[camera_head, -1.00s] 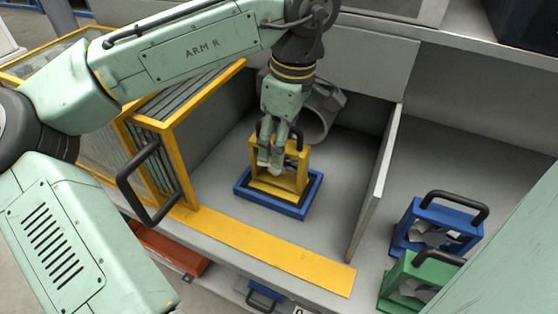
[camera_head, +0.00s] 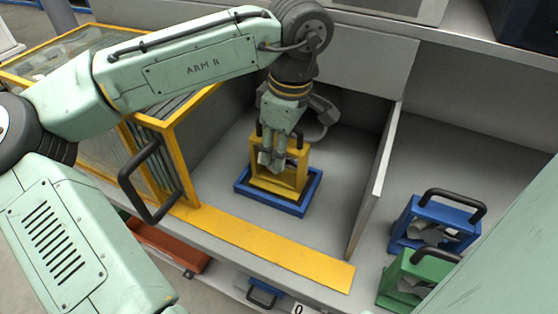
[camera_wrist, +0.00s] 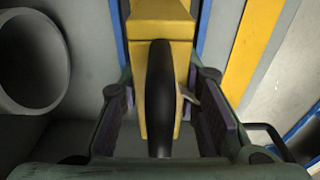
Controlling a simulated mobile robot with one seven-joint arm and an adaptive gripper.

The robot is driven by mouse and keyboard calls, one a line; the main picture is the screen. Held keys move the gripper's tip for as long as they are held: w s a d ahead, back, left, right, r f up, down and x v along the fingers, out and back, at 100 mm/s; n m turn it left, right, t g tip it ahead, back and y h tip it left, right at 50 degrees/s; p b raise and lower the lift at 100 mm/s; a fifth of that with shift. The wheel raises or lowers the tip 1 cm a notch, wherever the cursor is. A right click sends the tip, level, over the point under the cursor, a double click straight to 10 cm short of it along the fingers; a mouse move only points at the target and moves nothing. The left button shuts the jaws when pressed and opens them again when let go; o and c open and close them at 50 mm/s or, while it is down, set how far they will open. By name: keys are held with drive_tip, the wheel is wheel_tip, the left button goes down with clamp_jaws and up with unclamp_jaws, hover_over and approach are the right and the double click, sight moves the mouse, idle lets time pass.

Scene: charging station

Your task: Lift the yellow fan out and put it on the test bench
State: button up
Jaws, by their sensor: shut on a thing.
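The yellow fan (camera_head: 283,174), a square frame with a black handle on top, stands upright in the blue tray (camera_head: 266,202) inside the middle bay. My gripper (camera_head: 274,160) is above and on the near side of the fan, with its fingers down over the fan's upper part. In the wrist view the fan (camera_wrist: 165,20) and its black handle (camera_wrist: 161,90) lie between the two fingers (camera_wrist: 160,120). The gripper is shut on the fan. The fan still appears to sit within the tray. No test bench can be made out for certain.
A grey divider (camera_head: 372,190) bounds the bay at right. A yellow-framed door with a black handle (camera_head: 150,183) stands open at left. A yellow sill (camera_head: 262,247) runs along the front. A blue fan (camera_head: 436,222) and a green fan (camera_head: 415,278) stand at right. A grey duct (camera_wrist: 32,58) is behind.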

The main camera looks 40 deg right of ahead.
clamp_jaws()
drive_tip(key=shift+r, duration=0.1)
